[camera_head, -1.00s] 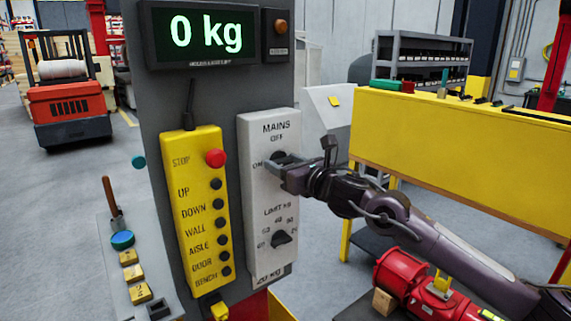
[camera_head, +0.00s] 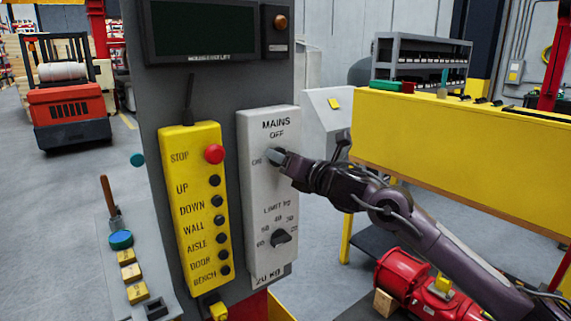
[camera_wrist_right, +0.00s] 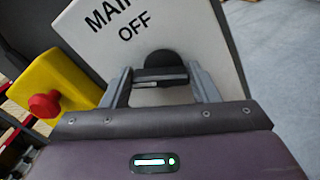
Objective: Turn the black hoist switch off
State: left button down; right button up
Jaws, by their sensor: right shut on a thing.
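The black hoist switch is the round knob under the words MAINS and OFF on the light grey switch panel (camera_head: 258,222). In the head view my right gripper (camera_head: 275,156) is at the knob and hides most of it. In the right wrist view the black switch (camera_wrist_right: 159,66) sits between the two grey fingers of my right gripper (camera_wrist_right: 160,78), which is shut on its raised bar. The OFF label is just above the knob. The display (camera_head: 202,30) above the panel is dark. My left gripper is out of view.
A yellow button box (camera_head: 197,210) with a red stop button (camera_head: 214,154) hangs left of the panel. A second black knob (camera_head: 281,237) for the limit is below the switch. A yellow bench (camera_head: 460,145) stands behind my right arm.

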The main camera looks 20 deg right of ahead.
jog(key=m, duration=1.1)
jog(key=shift+w+d+f+p, duration=0.1)
jog(key=shift+d+p, duration=0.1)
jog(key=shift+p, duration=0.2)
jog(key=shift+m, duration=0.3)
jog(key=o, duration=1)
